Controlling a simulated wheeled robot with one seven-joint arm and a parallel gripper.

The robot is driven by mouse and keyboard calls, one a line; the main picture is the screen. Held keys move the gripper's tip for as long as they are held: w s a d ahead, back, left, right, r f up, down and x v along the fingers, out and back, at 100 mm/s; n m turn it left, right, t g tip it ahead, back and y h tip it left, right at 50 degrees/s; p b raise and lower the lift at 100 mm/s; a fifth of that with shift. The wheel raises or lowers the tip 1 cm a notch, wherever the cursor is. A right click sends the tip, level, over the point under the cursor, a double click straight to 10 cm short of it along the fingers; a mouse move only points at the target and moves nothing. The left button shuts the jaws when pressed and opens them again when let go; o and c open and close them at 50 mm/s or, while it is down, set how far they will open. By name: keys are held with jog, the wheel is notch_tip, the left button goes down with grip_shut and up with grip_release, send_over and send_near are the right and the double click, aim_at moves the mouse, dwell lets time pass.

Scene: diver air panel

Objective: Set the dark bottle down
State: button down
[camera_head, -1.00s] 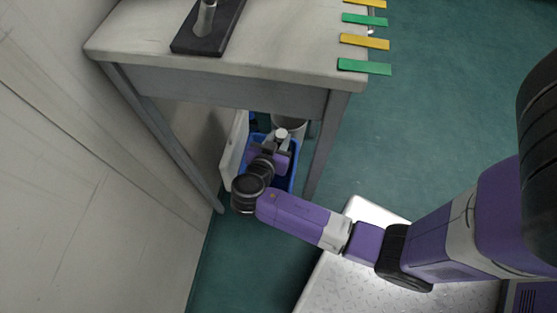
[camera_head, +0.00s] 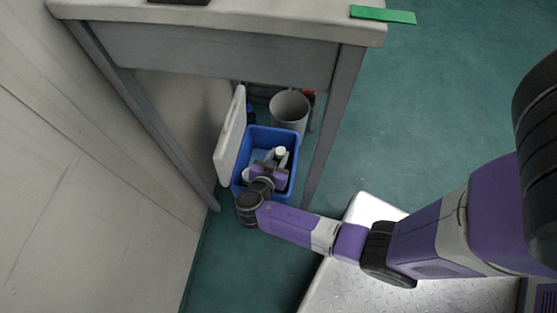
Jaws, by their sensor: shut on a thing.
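My gripper (camera_head: 276,160) is low under the table, over or within the mouth of a blue bin (camera_head: 257,131). It is shut on a bottle, which I take for the dark bottle (camera_head: 281,150); only its pale round top shows between the fingers. The bottle's body is hidden below the top and by my gripper, so I cannot tell its colour or whether it touches the bin's floor. Pale items, partly hidden by my gripper, show inside the bin.
A grey round bin (camera_head: 290,107) stands just behind the blue bin. A white panel (camera_head: 230,137) leans at its left. The table (camera_head: 225,55) overhangs, with legs on both sides. Open green floor (camera_head: 420,120) lies to the right.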

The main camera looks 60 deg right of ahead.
jog(key=shift+f+b, duration=0.3)
jog(key=shift+f, duration=1)
jog(key=c, duration=1)
grip_release()
jog(key=shift+c, duration=0.2)
jog(key=shift+a+r, duration=0.2)
jog(key=shift+r, duration=0.05)
jog(key=p+v, duration=0.3)
jog(key=v, duration=0.8)
jog(key=shift+a+p, duration=0.25)
jog(key=shift+p, duration=0.15)
jog(key=shift+s, duration=0.15)
